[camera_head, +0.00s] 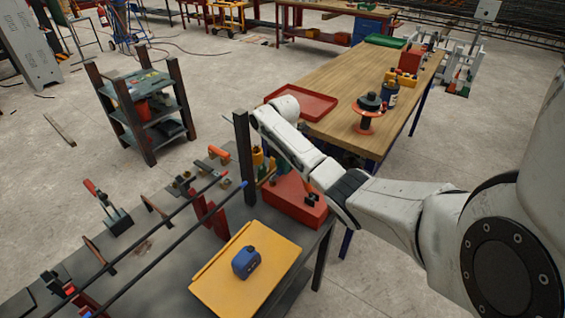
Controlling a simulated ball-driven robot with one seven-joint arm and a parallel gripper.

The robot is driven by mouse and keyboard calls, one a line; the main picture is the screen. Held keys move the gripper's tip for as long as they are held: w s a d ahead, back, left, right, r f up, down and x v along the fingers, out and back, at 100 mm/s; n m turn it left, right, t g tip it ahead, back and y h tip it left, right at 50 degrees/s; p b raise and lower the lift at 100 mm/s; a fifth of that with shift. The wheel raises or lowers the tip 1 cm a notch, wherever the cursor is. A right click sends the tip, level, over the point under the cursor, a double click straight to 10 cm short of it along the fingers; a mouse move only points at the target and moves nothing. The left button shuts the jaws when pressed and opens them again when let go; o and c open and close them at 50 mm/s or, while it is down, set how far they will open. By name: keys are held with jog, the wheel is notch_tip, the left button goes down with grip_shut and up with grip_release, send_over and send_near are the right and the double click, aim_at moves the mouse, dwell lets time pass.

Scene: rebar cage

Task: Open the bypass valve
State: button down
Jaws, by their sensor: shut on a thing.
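My arm reaches in from the right across the bench, and its wrist end is near a dark post (244,158). My gripper's fingers do not show; the arm hides that area. I cannot make out for sure which thing is the bypass valve. An orange handle-like piece (218,152) lies on the dark workbench (150,245), with small brownish fittings (183,180) to its left. Small yellow pieces (258,157) stand just right of the post, partly hidden by my arm.
A red box (290,205) sits under my forearm. A blue tape measure (246,262) rests on a yellow board (220,285). Long dark bars (160,258) cross the bench. A wooden table (350,95) holds a red tray (312,104) and a spool (369,112).

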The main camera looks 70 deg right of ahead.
dwell(0.3)
jog(key=c, duration=1)
grip_release()
jog(key=shift+c, duration=0.2)
jog(key=shift+r, duration=0.15)
notch_tip(320, 180, up, 11)
jog(key=b, duration=0.1)
jog(key=shift+f, duration=0.2)
